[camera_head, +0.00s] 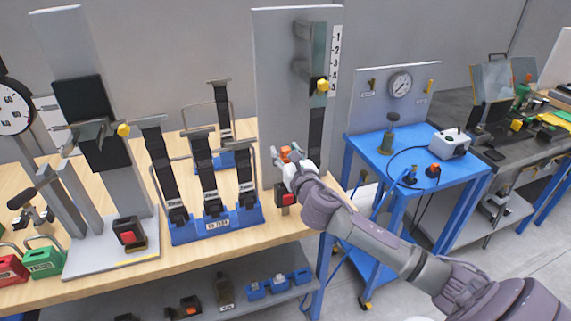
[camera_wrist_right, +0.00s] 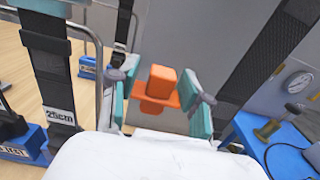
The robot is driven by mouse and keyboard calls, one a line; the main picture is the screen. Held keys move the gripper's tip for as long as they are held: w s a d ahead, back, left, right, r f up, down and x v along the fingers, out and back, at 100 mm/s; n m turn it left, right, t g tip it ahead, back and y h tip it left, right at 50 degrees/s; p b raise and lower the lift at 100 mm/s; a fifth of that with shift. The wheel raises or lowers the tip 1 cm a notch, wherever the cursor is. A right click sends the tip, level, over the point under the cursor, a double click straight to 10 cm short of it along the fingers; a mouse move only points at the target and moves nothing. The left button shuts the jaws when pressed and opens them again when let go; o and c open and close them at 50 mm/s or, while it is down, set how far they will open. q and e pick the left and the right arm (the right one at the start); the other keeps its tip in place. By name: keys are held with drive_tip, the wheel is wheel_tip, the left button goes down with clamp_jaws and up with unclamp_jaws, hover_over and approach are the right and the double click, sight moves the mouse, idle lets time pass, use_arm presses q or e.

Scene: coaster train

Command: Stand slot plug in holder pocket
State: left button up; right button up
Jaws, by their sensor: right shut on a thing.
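My right gripper (camera_head: 281,158) is above the wooden bench's right end, in front of the tall grey panel. In the right wrist view, its teal-padded fingers (camera_wrist_right: 161,108) are shut on an orange plug (camera_wrist_right: 162,80), with a block standing up from a wider flange. The plug also shows as a small orange patch in the head view (camera_head: 286,153). It is held in the air. Blue holders (camera_head: 257,291) stand on the lower shelf; I cannot tell which pocket is the task's. My left gripper is not in view.
A blue rack (camera_head: 214,227) with upright black straps and metal loops stands on the bench left of my right gripper. A grey stand with a black strap (camera_head: 103,125) is further left. A blue table (camera_head: 405,165) with a gauge panel stands to the right.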

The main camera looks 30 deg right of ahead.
sight(287, 153)
drive_tip(key=shift+s+a+r, duration=0.15)
drive_tip(key=shift+s+r, duration=0.15)
drive_tip(key=shift+s, duration=0.25)
drive_tip(key=shift+p+v, duration=0.8)
drive_tip(key=shift+v, duration=1.4)
drive_tip(key=shift+s, duration=0.15)
